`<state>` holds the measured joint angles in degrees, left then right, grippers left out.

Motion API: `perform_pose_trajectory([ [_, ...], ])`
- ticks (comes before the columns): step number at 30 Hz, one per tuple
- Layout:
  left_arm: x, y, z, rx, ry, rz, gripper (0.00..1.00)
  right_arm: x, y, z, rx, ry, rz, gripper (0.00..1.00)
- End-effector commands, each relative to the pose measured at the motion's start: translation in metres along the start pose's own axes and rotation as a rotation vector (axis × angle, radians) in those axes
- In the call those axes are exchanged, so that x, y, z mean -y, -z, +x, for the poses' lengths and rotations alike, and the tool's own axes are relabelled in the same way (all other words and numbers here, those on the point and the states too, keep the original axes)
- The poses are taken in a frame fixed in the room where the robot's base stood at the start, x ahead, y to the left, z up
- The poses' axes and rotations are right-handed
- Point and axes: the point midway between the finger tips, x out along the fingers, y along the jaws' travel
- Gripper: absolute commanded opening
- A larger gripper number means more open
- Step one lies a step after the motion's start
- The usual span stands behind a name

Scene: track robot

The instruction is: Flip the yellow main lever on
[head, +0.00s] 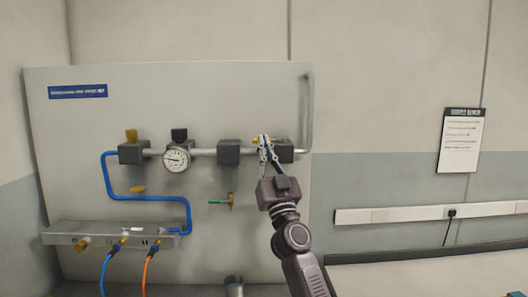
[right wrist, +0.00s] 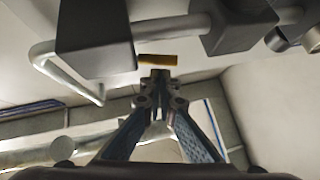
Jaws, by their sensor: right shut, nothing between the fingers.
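A yellow lever (head: 256,140) shows partly behind my right gripper (head: 264,139), on the pipe at the right part of the wall panel. In the right wrist view the yellow lever (right wrist: 158,60) is a short flat bar lying across, beside a dark block. The fingertips of my right gripper (right wrist: 160,75) are shut and empty, just below the bar in that view. I cannot tell whether they touch it. The fingers hide part of the lever in the head view. My left gripper is not in view.
Dark valve blocks (head: 229,152) and a round gauge (head: 176,159) sit along the pipe. A yellow knob (head: 131,135) tops the left block. A green-tipped valve (head: 220,201) is below the pipe. A manifold (head: 62,238) with hoses is lower left. A bent pipe (head: 308,110) rises at right.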

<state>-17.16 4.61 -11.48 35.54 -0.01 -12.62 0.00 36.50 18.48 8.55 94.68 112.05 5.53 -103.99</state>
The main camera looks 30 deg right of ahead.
Motion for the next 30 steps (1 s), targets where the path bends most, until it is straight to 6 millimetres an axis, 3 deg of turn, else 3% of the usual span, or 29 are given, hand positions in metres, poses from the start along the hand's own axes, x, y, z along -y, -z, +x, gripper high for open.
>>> perform_pose_trajectory([
  [21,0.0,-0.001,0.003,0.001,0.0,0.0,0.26,0.004,-0.007,0.005,0.003,-0.057,-0.054,0.0],
  [30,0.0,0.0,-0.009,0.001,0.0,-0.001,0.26,0.007,-0.013,0.014,0.004,-0.167,-0.151,0.0],
])
